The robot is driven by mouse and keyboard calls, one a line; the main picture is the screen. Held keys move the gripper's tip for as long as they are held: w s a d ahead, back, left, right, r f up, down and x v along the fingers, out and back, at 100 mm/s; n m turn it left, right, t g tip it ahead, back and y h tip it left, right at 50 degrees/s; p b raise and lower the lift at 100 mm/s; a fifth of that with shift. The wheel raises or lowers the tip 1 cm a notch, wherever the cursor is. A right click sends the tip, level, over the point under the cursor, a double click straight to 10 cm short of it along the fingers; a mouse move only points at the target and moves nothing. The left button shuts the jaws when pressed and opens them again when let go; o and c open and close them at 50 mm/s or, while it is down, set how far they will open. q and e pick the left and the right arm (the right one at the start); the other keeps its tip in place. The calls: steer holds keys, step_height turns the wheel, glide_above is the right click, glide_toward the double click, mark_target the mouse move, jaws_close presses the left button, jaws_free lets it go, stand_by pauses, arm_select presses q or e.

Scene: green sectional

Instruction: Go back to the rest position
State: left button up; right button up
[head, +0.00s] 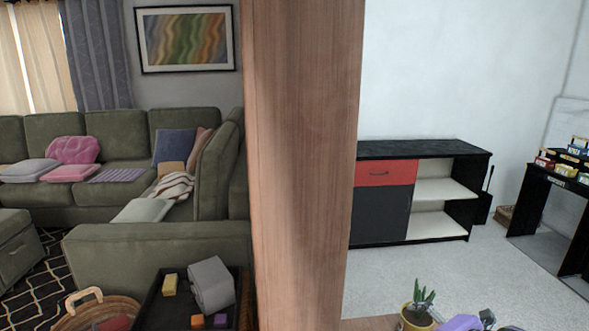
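Neither my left gripper nor my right gripper can be made out in the head view, and I see no arm of mine. The task names no object. A wide wooden post or panel edge (302,150) stands upright in the middle of the view, from top to bottom, and hides what is behind it.
A black tray (153,312) with a grey item (211,284) and small blocks is at lower left, beside a wicker basket (70,321). A green sectional (150,245) stands behind. A potted plant (418,314) is at lower right. A black cabinet (425,149) stands beyond open floor.

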steer(key=s+a+f+m+y+p, duration=0.1)
steer(key=s+a+f+m+p, duration=0.15)
steer(key=s+a+m, duration=0.45)
steer(key=s+a+f+m+p, duration=0.2)
steer(key=s+a+f+m, duration=0.25)
steer(key=s, duration=0.45)
arm_select(q)
step_height(320, 180, up, 12)
steer(key=w+t+p, duration=0.1)
steer(key=w+p, duration=0.2)
steer(key=p, duration=0.3)
steer(key=shift+f, duration=0.15)
arm_select(e)
steer(key=s+f+m+h, duration=0.1)
steer(key=s+m+h, duration=0.2)
steer(key=s+m, duration=0.8)
steer(key=s, duration=1.4)
steer(key=shift+s+a+f+g, duration=0.3)
steer(key=shift+g, duration=0.1)
arm_select(q)
steer(key=shift+w+d, duration=0.3)
arm_select(e)
steer(key=shift+w+m, duration=0.1)
steer(key=shift+m, duration=0.15)
arm_select(q)
steer(key=shift+d, duration=0.1)
arm_select(e)
steer(key=shift+w+r, duration=0.1)
